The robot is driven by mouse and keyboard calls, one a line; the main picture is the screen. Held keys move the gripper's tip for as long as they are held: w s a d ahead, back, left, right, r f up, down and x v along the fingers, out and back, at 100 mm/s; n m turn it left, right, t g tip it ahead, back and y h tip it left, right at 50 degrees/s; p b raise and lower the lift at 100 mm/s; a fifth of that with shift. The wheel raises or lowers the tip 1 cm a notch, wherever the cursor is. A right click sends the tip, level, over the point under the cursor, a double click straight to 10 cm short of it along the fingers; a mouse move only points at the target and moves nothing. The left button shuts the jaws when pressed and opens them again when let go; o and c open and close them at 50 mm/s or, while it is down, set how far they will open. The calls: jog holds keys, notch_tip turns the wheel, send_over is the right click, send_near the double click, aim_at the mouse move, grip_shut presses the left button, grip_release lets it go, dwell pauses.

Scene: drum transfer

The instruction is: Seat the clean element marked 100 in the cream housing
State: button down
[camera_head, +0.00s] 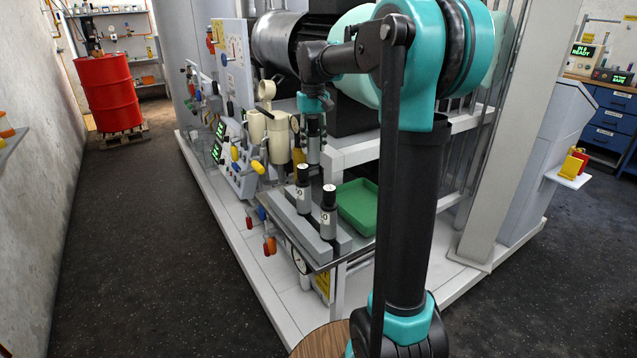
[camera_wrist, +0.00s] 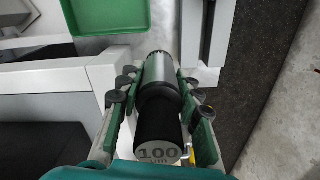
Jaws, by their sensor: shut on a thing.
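In the wrist view my gripper (camera_wrist: 158,86) is shut around a dark cylindrical element (camera_wrist: 157,118), whose pale end face reads "100 um". In the head view my gripper (camera_head: 314,118) holds the element (camera_head: 314,148) upright below it, above the back of the bench shelf. The cream housing (camera_head: 278,138) stands to the left of the held element, apart from it. A cream part with a round opening (camera_head: 266,90) shows above it. Whether the housing's inside is empty cannot be seen.
Two more black-topped elements (camera_head: 303,190) (camera_head: 328,212) stand in a grey rack in front of the housing. A green tray (camera_head: 357,206) lies to their right. Valves with coloured handles (camera_head: 236,154) crowd the left panel. A red drum (camera_head: 108,92) stands far left on a pallet.

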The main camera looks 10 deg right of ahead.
notch_tip(320, 180, down, 13)
jog(key=shift+r, duration=0.15)
dwell(0.4)
jog(key=c, duration=1)
grip_release()
jog(key=shift+c, duration=0.2)
